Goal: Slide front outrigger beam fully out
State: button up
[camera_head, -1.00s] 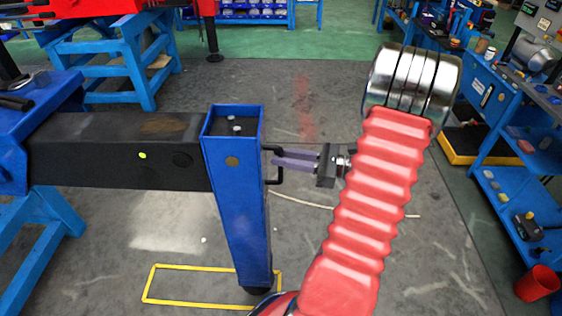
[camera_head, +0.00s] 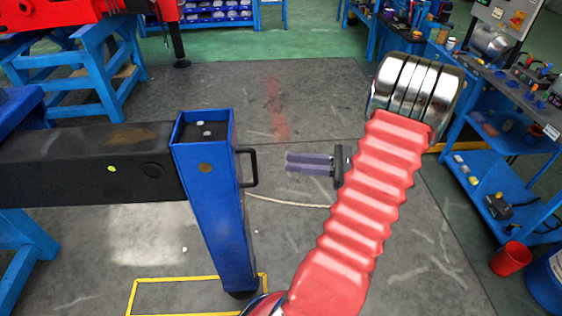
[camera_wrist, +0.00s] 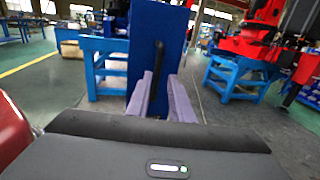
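The black outrigger beam (camera_head: 95,180) reaches out from the blue stand at left. Its end carries an upright blue leg (camera_head: 215,205) with a black handle (camera_head: 250,167) on its right face. My gripper (camera_head: 288,163) is to the right of the handle, with a visible gap between them. Its two purple fingers are spread and empty, pointing at the leg. In the wrist view, the fingers (camera_wrist: 160,78) are apart, with the handle (camera_wrist: 157,62) beyond and between them on the leg's blue face (camera_wrist: 158,30). The leg's foot is at the right end of a yellow floor outline (camera_head: 195,279).
A blue shelf cart (camera_head: 510,165) and a red bucket (camera_head: 510,258) stand at right. A blue trestle (camera_head: 75,70) and red machinery stand at back left. A pale cable (camera_head: 290,203) lies on the floor. The floor behind and right of the leg is mostly clear.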

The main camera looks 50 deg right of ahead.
jog(key=shift+v, duration=1.4)
jog(key=shift+c, duration=0.4)
jog(key=shift+f, duration=0.1)
jog(key=shift+c, duration=0.7)
jog(key=a+f+g, duration=0.1)
jog(key=a+f+n+g, duration=0.1)
jog(key=f, duration=0.1)
jog(key=shift+s+f+n, duration=0.15)
jog(key=shift+s+n, duration=0.05)
jog(key=shift+n, duration=0.1)
grip_shut()
jog(key=a+f+n+g+h, duration=0.2)
jog(key=a+n+g+h, duration=0.1)
jog(key=a+n+g, duration=0.85)
jog(key=w+a+r+n+t+h, duration=0.2)
jog(key=a+r+n+h, duration=0.1)
jog(key=a+r+n, duration=0.5)
jog(key=w+a+r+n+t+h, duration=0.1)
jog(key=a+r+n, duration=0.6)
jog(key=a, duration=0.8)
jog(key=shift+w+a+r+n+t+h, duration=0.25)
jog(key=shift+w+r+n+t+h, duration=0.15)
jog(key=shift+w+n+h, duration=0.6)
